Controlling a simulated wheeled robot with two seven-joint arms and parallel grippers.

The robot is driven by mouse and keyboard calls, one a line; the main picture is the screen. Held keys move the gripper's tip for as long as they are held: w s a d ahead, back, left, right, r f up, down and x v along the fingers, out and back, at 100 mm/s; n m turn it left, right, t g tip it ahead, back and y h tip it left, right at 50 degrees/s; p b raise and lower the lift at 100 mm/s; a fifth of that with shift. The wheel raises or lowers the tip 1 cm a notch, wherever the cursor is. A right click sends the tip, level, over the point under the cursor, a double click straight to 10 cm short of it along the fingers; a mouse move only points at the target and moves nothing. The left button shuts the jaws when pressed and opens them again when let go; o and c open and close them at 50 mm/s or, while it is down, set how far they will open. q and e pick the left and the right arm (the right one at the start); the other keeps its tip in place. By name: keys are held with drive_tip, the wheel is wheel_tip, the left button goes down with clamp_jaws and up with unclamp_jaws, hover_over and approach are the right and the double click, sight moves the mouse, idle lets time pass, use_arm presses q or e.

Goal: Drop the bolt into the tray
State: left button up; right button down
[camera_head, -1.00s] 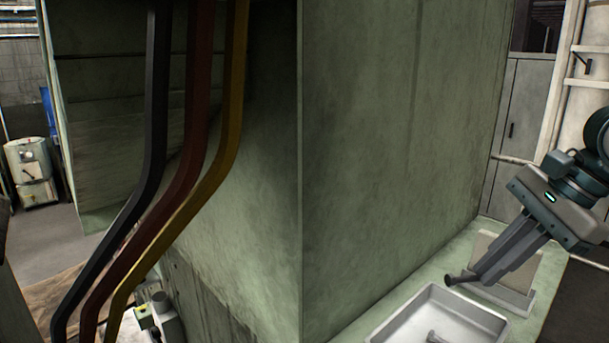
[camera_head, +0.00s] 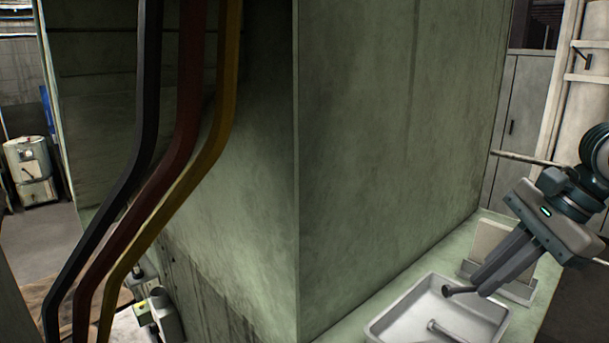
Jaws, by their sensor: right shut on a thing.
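My right gripper (camera_head: 482,282) comes in from the right and points down and to the left. Its fingers are shut on a dark bolt (camera_head: 458,291), whose head sticks out to the left of the fingertips. The held bolt appears over the right part of the metal tray (camera_head: 384,322), above its floor. The tray is shallow and grey-white, on the green ledge. Another bolt (camera_head: 444,329) lies inside the tray. The tray's front edge is near the bottom of the picture. My left gripper is not in view.
A pale block in a holder (camera_head: 489,247) stands on the ledge right behind the gripper fingers. A tall green machine wall (camera_head: 390,150) rises behind the tray. Black, red and yellow bent pipes (camera_head: 212,150) run down at the left.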

drive_tip(key=shift+f, duration=0.65)
drive_tip(key=c, duration=1.8)
unclamp_jaws()
drive_tip(key=shift+r, duration=0.1)
drive_tip(key=b+v, duration=0.2)
drive_tip(key=v, duration=1.5)
drive_tip(key=shift+b, duration=0.35)
drive_tip(key=shift+s+d, duration=0.1)
drive_tip(key=shift+s, duration=0.05)
